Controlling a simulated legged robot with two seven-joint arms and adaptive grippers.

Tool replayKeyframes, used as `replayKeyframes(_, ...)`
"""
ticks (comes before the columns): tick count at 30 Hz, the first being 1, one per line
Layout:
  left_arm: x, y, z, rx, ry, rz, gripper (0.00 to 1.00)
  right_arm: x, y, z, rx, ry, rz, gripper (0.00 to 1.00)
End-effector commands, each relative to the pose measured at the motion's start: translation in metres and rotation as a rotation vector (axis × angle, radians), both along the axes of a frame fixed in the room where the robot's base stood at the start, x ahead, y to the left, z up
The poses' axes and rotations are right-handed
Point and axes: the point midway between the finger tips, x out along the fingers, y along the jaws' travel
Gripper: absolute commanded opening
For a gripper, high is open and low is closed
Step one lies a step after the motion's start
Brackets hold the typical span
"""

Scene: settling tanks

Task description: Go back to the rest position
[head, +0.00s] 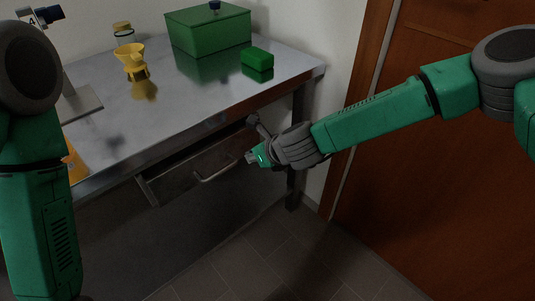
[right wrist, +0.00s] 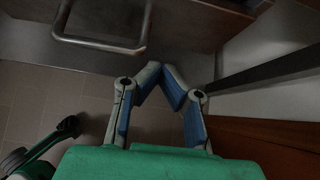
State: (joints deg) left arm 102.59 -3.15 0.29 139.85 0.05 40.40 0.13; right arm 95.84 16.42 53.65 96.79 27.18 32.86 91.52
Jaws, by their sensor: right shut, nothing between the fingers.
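My right gripper (head: 252,157) is at the end of the green arm that comes in from the right. It hangs in front of the table, beside the drawer handle (head: 214,174). In the right wrist view my right gripper (right wrist: 162,72) is shut, its fingertips together with nothing between them. The metal handle (right wrist: 98,44) lies ahead and left of the fingertips, apart from them. The drawer (head: 180,177) stands partly open under the tabletop. My left arm comes down the left edge of the head view; its gripper is out of view.
The metal table (head: 165,112) carries a green box (head: 210,30), a small green block (head: 257,58), a yellow funnel-like piece (head: 133,62) and a jar (head: 122,32). A brown door (head: 420,190) is on the right. The tiled floor (head: 270,255) in front is clear.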

Motion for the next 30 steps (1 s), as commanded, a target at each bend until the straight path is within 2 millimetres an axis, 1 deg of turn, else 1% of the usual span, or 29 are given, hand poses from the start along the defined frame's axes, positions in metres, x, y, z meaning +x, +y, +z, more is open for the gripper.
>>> replayKeyframes(1, 0.000, 0.000, 0.003, 0.000, 0.000, 0.000, 0.00, -0.007, -0.004, 0.009, 0.002, 0.000, 0.001, 0.00)
replayKeyframes(3, 0.000, 0.000, 0.005, 0.000, 0.000, 0.000, 0.00, -0.015, -0.009, 0.018, 0.001, -0.001, 0.001, 0.00)
replayKeyframes(6, 0.000, 0.000, 0.008, 0.000, 0.001, 0.001, 0.00, -0.026, -0.016, 0.029, 0.000, -0.001, 0.002, 0.00)
replayKeyframes(9, -0.001, 0.000, 0.009, 0.000, 0.001, 0.001, 0.00, -0.033, -0.022, 0.036, 0.000, 0.000, 0.001, 0.00)
replayKeyframes(15, -0.001, 0.000, 0.010, 0.000, 0.001, 0.001, 0.00, -0.038, -0.026, 0.041, 0.000, 0.000, 0.001, 0.00)
replayKeyframes(18, -0.001, 0.000, 0.010, 0.000, 0.001, 0.001, 0.00, -0.041, -0.026, 0.038, -0.011, -0.002, 0.014, 0.00)
replayKeyframes(20, 0.000, 0.000, 0.010, 0.000, 0.001, 0.001, 0.00, -0.050, -0.025, 0.030, -0.047, -0.009, 0.055, 0.00)
replayKeyframes(23, 0.000, 0.000, 0.010, 0.000, 0.001, 0.000, 0.00, -0.081, -0.026, 0.001, -0.182, -0.043, 0.213, 0.00)
replayKeyframes(26, 0.000, 0.000, 0.010, 0.000, 0.001, 0.000, 0.00, -0.133, -0.039, -0.041, -0.392, -0.099, 0.489, 0.00)
replayKeyframes(27, -0.001, 0.000, 0.010, 0.000, 0.001, 0.000, 0.00, -0.157, -0.048, -0.058, -0.485, -0.125, 0.623, 0.00)
replayKeyframes(29, -0.001, 0.000, 0.010, 0.000, 0.001, 0.000, 0.00, -0.193, -0.066, -0.082, -0.618, -0.164, 0.835, 0.00)
replayKeyframes(30, -0.001, 0.000, 0.010, 0.000, 0.001, 0.000, 0.00, -0.216, -0.082, -0.095, -0.701, -0.191, 0.982, 0.00)
